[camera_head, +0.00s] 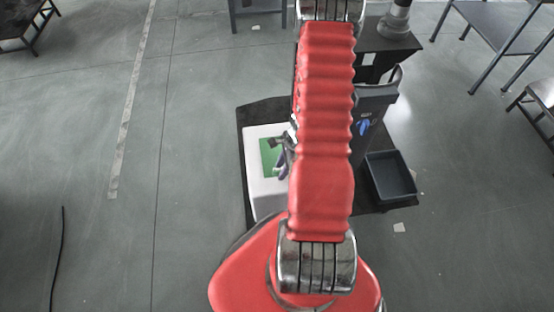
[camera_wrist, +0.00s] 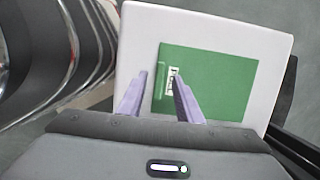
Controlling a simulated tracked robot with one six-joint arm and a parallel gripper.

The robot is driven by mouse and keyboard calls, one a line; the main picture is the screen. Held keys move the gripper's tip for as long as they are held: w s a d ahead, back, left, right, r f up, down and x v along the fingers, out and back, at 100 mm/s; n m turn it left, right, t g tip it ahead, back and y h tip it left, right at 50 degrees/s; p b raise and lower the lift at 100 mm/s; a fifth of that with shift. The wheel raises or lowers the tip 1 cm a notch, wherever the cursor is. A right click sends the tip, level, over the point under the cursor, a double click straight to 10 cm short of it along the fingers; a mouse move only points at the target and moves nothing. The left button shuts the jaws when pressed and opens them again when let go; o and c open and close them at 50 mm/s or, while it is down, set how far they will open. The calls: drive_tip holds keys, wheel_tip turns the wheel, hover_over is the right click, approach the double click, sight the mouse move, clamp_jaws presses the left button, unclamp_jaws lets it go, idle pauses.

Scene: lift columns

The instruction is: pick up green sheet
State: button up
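The green sheet (camera_wrist: 222,88) is a flat rectangle lying on top of a white block (camera_wrist: 225,35). It has a small white marked strip near its left edge, partly covered by my right finger. In the head view the green sheet (camera_head: 267,152) shows only in part, left of my red arm, on the white block (camera_head: 257,190). My gripper (camera_wrist: 158,73) is open, with two purple-grey fingers apart and nothing between them. The right finger overlaps the sheet in the picture; the left finger is by the sheet's left edge. I cannot tell whether they touch it.
The block stands on a dark platform (camera_head: 244,135). An empty dark bin (camera_head: 390,178) and a dark box-like unit (camera_head: 374,100) are right of my arm. Tables (camera_head: 490,30) stand at the far right. Open grey floor (camera_head: 90,150) lies to the left.

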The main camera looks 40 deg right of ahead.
clamp_jaws()
idle(0.3)
drive_tip(key=shift+r, duration=0.1)
idle(0.4)
wheel_tip(320, 180, up, 10)
idle(0.7)
idle(0.5)
